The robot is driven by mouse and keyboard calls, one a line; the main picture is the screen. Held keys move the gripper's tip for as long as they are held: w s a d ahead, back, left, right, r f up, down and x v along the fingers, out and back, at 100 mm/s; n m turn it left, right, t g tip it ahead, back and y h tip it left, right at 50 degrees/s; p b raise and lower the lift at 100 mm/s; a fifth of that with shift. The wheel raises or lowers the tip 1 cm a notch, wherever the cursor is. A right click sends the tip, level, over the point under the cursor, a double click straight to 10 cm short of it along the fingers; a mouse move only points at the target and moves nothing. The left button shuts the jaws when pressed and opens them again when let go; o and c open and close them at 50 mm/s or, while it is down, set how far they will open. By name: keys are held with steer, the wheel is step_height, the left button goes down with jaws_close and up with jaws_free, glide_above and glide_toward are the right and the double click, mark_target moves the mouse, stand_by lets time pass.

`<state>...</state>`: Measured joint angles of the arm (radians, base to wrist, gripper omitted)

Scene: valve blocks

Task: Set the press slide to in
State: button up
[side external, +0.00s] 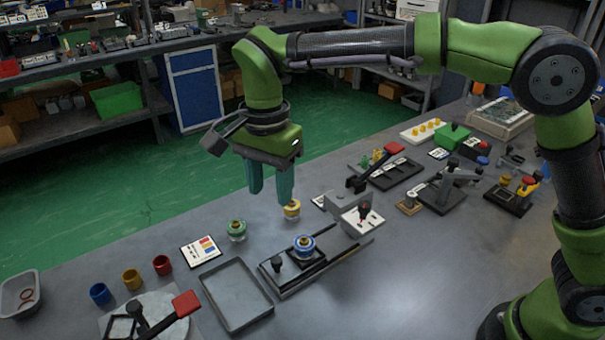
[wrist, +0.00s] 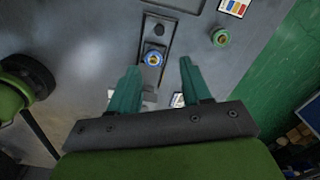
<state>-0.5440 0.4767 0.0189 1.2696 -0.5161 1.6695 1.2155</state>
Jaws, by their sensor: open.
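The press (side external: 343,208) is a grey upright frame with a red-and-black part on a white plate, standing at the back end of a long base on the bench. Its slide (side external: 318,256) is a dark plate with a black knob (side external: 277,264) at the near left end. A blue-ringed valve block (side external: 304,243) sits on the slide, clear of the press frame. In the wrist view the knob (wrist: 160,29) and blue block (wrist: 153,58) show beyond the fingers. My gripper (side external: 271,197) is open and empty, above the bench and behind the slide, touching nothing.
A green-ringed block (side external: 236,231) and a yellow one (side external: 292,209) stand near my gripper. An empty grey tray (side external: 205,285) lies left of the slide, with a colour card (side external: 200,251) behind it. Several lever fixtures stand right.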

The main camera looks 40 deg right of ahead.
mark_target(276, 260)
step_height(276, 260, down, 17)
steer(key=shift+r, duration=0.1)
stand_by(0.4)
jaws_close()
